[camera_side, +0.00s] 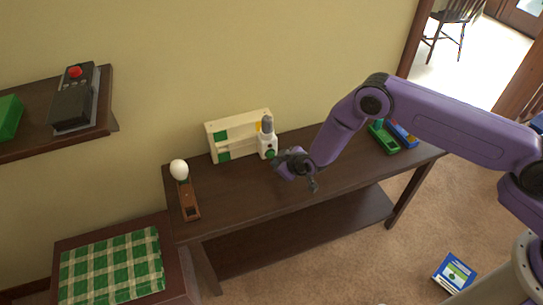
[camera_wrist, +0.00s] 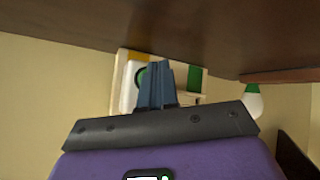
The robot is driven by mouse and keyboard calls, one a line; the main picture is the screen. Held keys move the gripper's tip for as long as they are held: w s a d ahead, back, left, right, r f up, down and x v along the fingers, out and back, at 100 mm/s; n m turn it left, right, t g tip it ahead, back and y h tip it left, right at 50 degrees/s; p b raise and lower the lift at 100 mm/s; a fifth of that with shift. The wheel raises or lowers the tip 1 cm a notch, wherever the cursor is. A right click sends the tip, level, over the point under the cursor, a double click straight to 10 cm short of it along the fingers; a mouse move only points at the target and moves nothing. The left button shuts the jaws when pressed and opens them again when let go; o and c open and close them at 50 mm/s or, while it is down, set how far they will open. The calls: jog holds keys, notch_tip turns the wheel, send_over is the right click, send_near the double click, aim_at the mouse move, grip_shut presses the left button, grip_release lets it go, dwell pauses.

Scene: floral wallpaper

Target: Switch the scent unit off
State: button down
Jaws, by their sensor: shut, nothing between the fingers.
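A white upright unit with a grey top and a round green part on its front, seemingly the scent unit (camera_side: 266,142), stands on the dark table at the front right of a cream box. In the wrist view the white unit (camera_wrist: 129,88) is partly hidden behind my fingers, with its dark-and-green round part just left of them. My gripper (camera_side: 282,160) is close to the unit's right front in the side view. Its fingers (camera_wrist: 157,68) are shut and empty. I cannot tell whether they touch the unit.
The cream box (camera_side: 236,136) with green and yellow patches stands against the wall. A brown stand with a white egg-shaped top (camera_side: 179,168) is at the table's left end. Green (camera_side: 383,138) and blue (camera_side: 403,135) items lie right. A shelf (camera_side: 104,112) holds a red-button device (camera_side: 74,100).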

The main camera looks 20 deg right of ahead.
jog(key=shift+s, duration=2.5)
jog(key=s+r+n+g+y, duration=0.1)
jog(key=s+r+g, duration=0.2)
jog(key=s+r, duration=0.6)
jog(key=s+r+n+g, duration=0.25)
jog(key=s+r, duration=0.25)
jog(key=r, duration=0.7)
jog(key=s+d+r+n+g+h, duration=0.1)
jog(key=s+d+r, duration=0.5)
jog(key=s+d, duration=0.5)
jog(key=s+d+r+g+h, duration=0.2)
jog(key=s+d+r, duration=0.5)
jog(key=s+d, duration=0.5)
jog(key=shift+s+d+n+h, duration=0.15)
jog(key=shift+s+n+h, duration=0.15)
jog(key=shift+s+n, duration=0.05)
